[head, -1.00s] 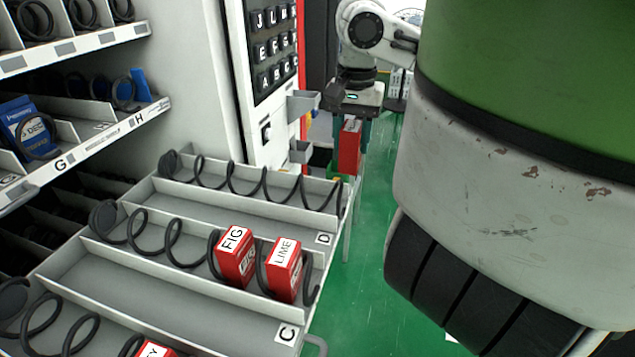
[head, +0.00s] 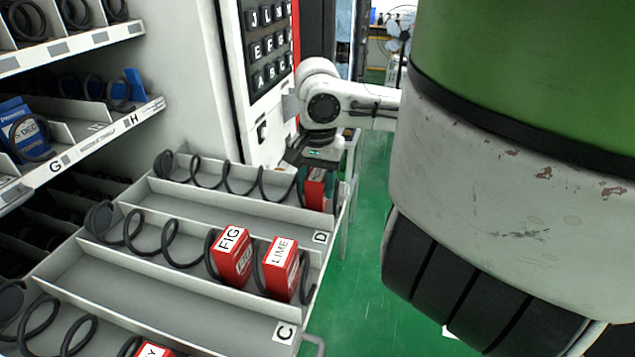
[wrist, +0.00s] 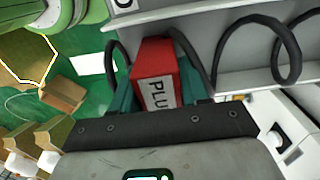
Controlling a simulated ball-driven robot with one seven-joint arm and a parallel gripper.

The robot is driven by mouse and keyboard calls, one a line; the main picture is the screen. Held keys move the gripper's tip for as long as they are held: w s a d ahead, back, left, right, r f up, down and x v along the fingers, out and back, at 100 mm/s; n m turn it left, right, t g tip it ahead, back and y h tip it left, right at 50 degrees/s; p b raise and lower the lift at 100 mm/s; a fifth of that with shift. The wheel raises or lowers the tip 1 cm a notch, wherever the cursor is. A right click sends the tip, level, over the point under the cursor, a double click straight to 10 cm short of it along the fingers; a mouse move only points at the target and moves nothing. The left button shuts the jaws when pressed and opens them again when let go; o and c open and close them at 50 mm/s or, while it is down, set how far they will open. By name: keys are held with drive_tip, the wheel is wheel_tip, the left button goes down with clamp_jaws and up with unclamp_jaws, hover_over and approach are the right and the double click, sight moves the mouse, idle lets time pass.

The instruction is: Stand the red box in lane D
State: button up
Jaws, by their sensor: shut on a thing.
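The red box (head: 315,189) is in my gripper (head: 317,170) at the front end of lane D (head: 225,210), by the last turns of its coil. In the wrist view the red box (wrist: 155,72), lettered "PLU…", is between the teal fingers of my gripper (wrist: 157,92). Black coil turns show on both sides of it. The box looks roughly upright. Its lower end is partly hidden, so I cannot tell whether it touches the lane floor.
The FIG box (head: 231,257) and LIME box (head: 280,268) stand in the coil of lane C (head: 180,300). The vending machine's keypad panel (head: 268,45) rises behind lane D. Green floor (head: 365,270) is open to the right of the tray.

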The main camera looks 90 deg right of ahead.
drive_tip(key=o, duration=1.1)
drive_tip(key=shift+f, duration=0.1)
wheel_tip(320, 180, up, 12)
drive_tip(key=shift+r+p, duration=0.15)
drive_tip(key=shift+p, duration=0.15)
